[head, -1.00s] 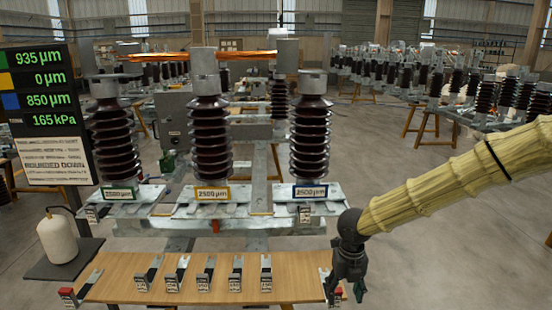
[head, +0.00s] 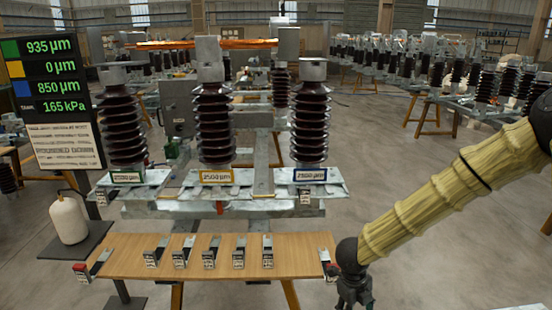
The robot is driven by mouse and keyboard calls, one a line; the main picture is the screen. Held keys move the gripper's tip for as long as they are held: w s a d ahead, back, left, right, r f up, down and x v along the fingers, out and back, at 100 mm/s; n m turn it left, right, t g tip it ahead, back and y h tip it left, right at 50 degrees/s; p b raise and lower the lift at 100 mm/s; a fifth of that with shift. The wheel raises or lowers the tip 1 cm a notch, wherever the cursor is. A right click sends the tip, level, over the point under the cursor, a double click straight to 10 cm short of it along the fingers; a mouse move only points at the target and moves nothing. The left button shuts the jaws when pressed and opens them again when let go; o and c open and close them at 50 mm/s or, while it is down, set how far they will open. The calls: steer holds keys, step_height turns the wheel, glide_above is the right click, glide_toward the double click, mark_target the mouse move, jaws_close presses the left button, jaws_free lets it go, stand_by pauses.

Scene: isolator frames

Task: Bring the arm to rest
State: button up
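My gripper (head: 354,300) is at the lower right of the head view, at the end of my sleeved arm. It hangs downward just right of the wooden bench's right end. Its fingertips are small, dark and close to the bottom edge, so I cannot tell whether they are open or shut. I see nothing clearly held in it. A red-and-black tagged piece (head: 327,266) lies at the bench's right end, close beside the gripper.
The wooden bench (head: 215,268) carries several tagged pieces in a row. Behind it stands a metal frame (head: 240,208) with three brown insulators (head: 215,125). A display board (head: 52,105) and a white tank (head: 68,218) stand at left. Open floor (head: 450,230) lies at right.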

steer(key=s+d+f+n+t+h, duration=0.1)
steer(key=s+d+f+n+t, duration=0.15)
steer(key=s+f+n, duration=1.05)
steer(key=s+a+f+n+g+y, duration=0.1)
steer(key=s+f+n, duration=0.2)
steer(key=s+n, duration=0.5)
steer(key=s+a+f+n+g+y, duration=0.1)
steer(key=s+f+n, duration=0.3)
steer(key=s+n, duration=0.5)
steer(key=s+g+y, duration=0.1)
steer(key=s, duration=0.1)
steer(key=shift+s+f, duration=0.15)
steer(key=shift+s, duration=0.2)
steer(key=shift+a, duration=0.1)
